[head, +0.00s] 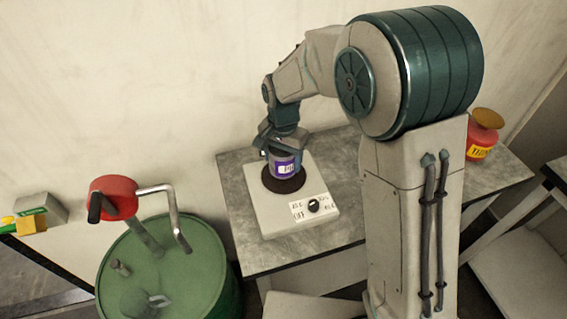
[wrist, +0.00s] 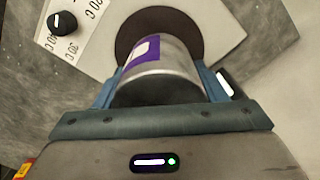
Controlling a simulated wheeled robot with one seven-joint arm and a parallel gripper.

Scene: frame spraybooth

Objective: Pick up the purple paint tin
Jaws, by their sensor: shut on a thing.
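The purple paint tin (head: 284,165) has a purple band with a white label. It is upright at the dark round plate of a white hotplate (head: 272,217) on the grey table. My gripper (head: 279,149) reaches down over the tin and is shut on it. In the wrist view the tin (wrist: 160,62) sits between the two fingers of my gripper (wrist: 160,88), one on each side. Whether the tin's base touches the plate is hard to tell.
The hotplate has a black dial (head: 313,206) at its front. A green drum (head: 175,270) with a red hand pump (head: 113,197) stands at the left. A red thinner can (head: 481,136) is on the table at the right. The table (head: 255,263) has bare room around the hotplate.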

